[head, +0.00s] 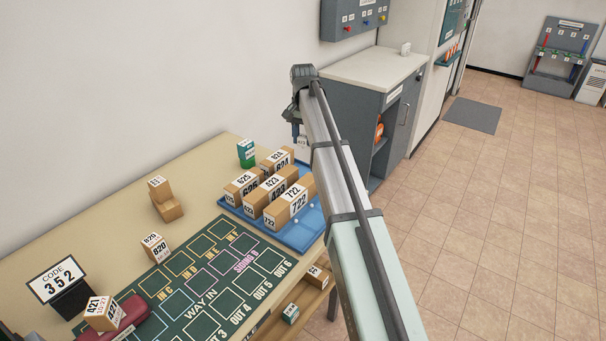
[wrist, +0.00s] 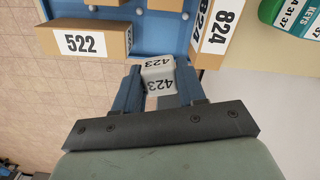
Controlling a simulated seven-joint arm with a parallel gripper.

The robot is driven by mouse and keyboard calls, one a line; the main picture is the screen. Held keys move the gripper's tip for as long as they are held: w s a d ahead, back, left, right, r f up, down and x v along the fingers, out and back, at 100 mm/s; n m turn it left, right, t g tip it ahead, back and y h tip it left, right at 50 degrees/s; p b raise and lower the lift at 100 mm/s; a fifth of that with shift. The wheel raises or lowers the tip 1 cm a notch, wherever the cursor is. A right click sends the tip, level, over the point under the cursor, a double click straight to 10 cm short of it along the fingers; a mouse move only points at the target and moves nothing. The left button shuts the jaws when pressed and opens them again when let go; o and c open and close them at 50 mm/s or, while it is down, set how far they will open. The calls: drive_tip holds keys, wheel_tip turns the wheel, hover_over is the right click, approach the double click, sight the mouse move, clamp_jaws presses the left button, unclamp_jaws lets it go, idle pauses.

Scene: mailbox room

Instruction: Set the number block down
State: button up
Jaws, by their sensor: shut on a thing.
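My gripper (wrist: 158,88) is shut on a small pale grey number block (wrist: 158,73) marked 423, held between two blue fingers in the wrist view. In the head view my gripper (head: 297,128) hangs beyond the far right of the work table, with a small pale block (head: 302,147) below it, partly hidden by my arm. In the wrist view the blue tray (wrist: 160,38) lies just ahead of the held block, with a box marked 522 (wrist: 85,40) to the left and a box marked 824 (wrist: 217,35) to the right. I cannot tell the block's height.
The blue tray (head: 313,231) carries several brown boxes. A green container (head: 246,152) stands behind it. More boxes, a dark green mat (head: 190,318) with marked squares and a code sign (head: 57,279) are on the table (head: 110,224). A grey cabinet (head: 362,75) stands beyond.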

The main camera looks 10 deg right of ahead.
drive_tip(key=m, duration=0.3)
drive_tip(key=shift+f, duration=5)
drive_tip(key=shift+f, duration=0.15)
drive_tip(key=o, duration=1)
wheel_tip(320, 180, up, 12)
drive_tip(key=shift+r, duration=0.15)
